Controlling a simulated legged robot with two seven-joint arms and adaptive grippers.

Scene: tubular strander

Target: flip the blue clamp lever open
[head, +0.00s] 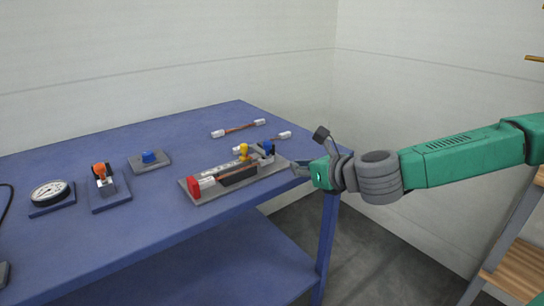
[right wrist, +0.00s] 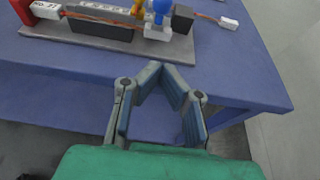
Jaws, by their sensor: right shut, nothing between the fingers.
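The blue clamp lever (head: 267,147) has a rounded blue knob and stands at the right end of a grey fixture plate (head: 211,196) on the blue table. In the right wrist view the blue knob (right wrist: 161,7) is cut by the top edge, beside a yellow lever (right wrist: 138,7). My right gripper (head: 296,168) is near the table's right edge, to the right of the fixture and apart from the lever. In the right wrist view its fingertips (right wrist: 160,68) meet with nothing between them, short of the plate. My left gripper is not in view.
The fixture also carries a yellow lever (head: 243,151), a red end block (head: 193,187) and a dark bar. Cables with white ends (head: 240,129) lie behind it. A blue-topped block (head: 149,158), an orange-topped switch (head: 101,172) and a round gauge (head: 50,192) stand left.

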